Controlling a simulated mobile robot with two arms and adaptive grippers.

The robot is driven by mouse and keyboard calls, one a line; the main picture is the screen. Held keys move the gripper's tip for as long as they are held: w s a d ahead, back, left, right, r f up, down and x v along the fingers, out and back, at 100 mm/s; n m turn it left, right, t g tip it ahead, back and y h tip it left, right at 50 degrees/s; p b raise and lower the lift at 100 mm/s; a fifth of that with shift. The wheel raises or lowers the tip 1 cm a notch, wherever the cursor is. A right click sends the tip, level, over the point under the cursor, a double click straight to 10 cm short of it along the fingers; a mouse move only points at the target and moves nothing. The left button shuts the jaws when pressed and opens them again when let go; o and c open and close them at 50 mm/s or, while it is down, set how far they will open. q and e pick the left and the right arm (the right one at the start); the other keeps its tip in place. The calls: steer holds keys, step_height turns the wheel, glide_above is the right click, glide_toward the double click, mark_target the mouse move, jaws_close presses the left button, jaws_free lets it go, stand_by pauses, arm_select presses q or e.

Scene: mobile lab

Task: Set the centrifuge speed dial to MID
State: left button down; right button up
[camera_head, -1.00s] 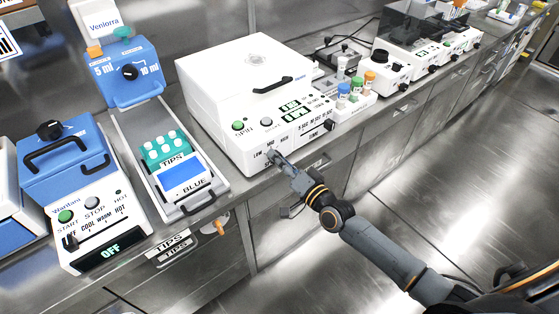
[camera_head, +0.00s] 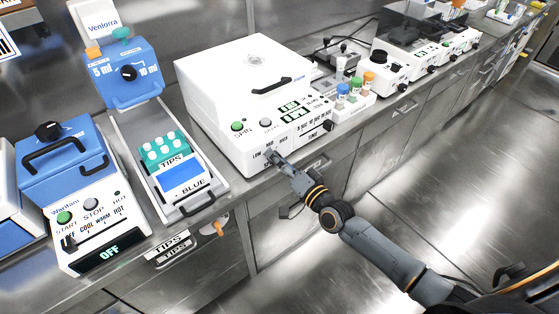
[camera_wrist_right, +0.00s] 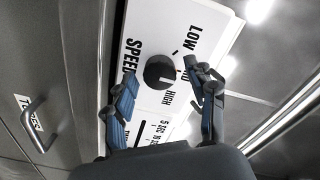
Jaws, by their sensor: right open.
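The centrifuge (camera_head: 235,75) is a white box with a closed lid, standing on the bench. Its black speed dial (camera_wrist_right: 158,72) shows in the right wrist view on the white front panel. LOW and HIGH labels stand beside the dial; the MID label is mostly hidden behind a finger. I cannot tell for sure which label the dial points to. My right gripper (camera_head: 277,160) is at the panel's lower left corner in the head view, covering the dial there. In the wrist view its two fingers are apart, one on each side of the dial. My left gripper is not in view.
A pipette stand with a teal tip box (camera_head: 163,150) and a blue device (camera_head: 70,165) stand left of the centrifuge. A rack of capped vials (camera_head: 352,97) stands right of it. The centrifuge's time knob (camera_head: 329,125) is further right on the panel. The floor before the bench is clear.

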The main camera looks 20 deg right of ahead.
steer(key=shift+s, duration=0.1)
steer(key=v, duration=1.2)
steer(key=s+d+f+n+g+h, duration=0.1)
steer(key=s+d+f+g+h, duration=0.2)
steer(key=f, duration=0.8)
steer(key=s+d+f+n+g, duration=0.15)
steer(key=s+f, duration=0.25)
steer(key=f, duration=0.7)
steer(key=s+d+f+n+g+h, duration=0.2)
steer(key=s+f+g, duration=0.15)
steer(key=f, duration=0.65)
steer(key=s+a+f+n+g, duration=0.1)
steer(key=s+f+g, duration=0.1)
steer(key=s+f, duration=0.3)
steer(key=s+a+f+n+g, duration=0.2)
steer(key=s+f, duration=0.4)
steer(key=s, duration=0.8)
steer(key=s+a+f+n+g+h, duration=0.1)
steer(key=s+f+g, duration=0.3)
steer(key=s, duration=0.6)
step_height(320, 180, down, 2)
steer(key=shift+a+n, duration=0.3)
steer(key=shift+n, duration=0.35)
steer(key=shift+w, duration=0.1)
